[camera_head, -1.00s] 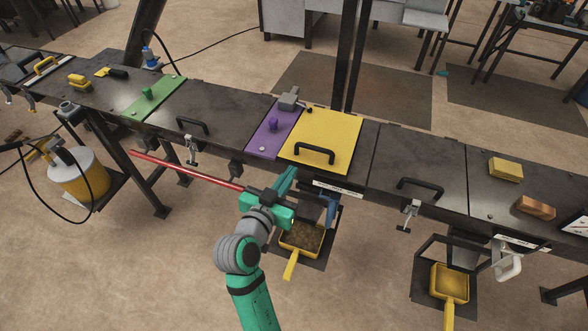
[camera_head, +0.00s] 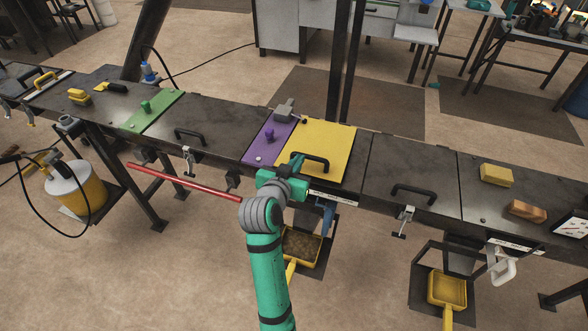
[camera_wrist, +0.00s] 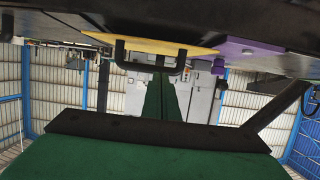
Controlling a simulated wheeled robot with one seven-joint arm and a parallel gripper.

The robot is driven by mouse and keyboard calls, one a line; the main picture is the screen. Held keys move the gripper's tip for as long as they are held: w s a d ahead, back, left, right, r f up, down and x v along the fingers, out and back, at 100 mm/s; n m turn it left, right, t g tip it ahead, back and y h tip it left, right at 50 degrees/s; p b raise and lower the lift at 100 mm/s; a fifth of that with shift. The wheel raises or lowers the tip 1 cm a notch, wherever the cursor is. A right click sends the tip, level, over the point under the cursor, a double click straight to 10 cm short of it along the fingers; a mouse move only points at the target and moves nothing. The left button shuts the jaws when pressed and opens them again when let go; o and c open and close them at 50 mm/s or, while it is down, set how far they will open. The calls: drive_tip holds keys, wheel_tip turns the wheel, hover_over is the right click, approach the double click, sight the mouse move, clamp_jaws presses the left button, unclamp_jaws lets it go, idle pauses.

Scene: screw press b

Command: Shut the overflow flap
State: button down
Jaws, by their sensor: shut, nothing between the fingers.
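The labels are too small to read, so I cannot tell for certain which part is the overflow flap. A yellow panel (camera_head: 335,143) with a black bar handle (camera_head: 318,158) lies flat on the bench top. A white label (camera_head: 333,198) is on the bench edge below it, with a blue part (camera_head: 327,218) hanging underneath. My gripper (camera_head: 297,163) is shut and empty at the left end of the handle, partly hidden by my wrist. In the wrist view its fingers (camera_wrist: 160,88) point towards the handle (camera_wrist: 150,65), and contact is unclear.
A purple panel (camera_head: 262,150) with a knob adjoins the yellow one. A red bar (camera_head: 185,182) juts out at the left. Yellow pans (camera_head: 302,247) (camera_head: 447,288) stand below the bench. A white handle (camera_head: 506,268) hangs at the right.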

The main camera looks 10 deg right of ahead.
drive_tip(key=f, duration=0.2)
drive_tip(key=a+f, duration=0.1)
drive_tip(key=f, duration=0.1)
drive_tip(key=shift+s, duration=0.2)
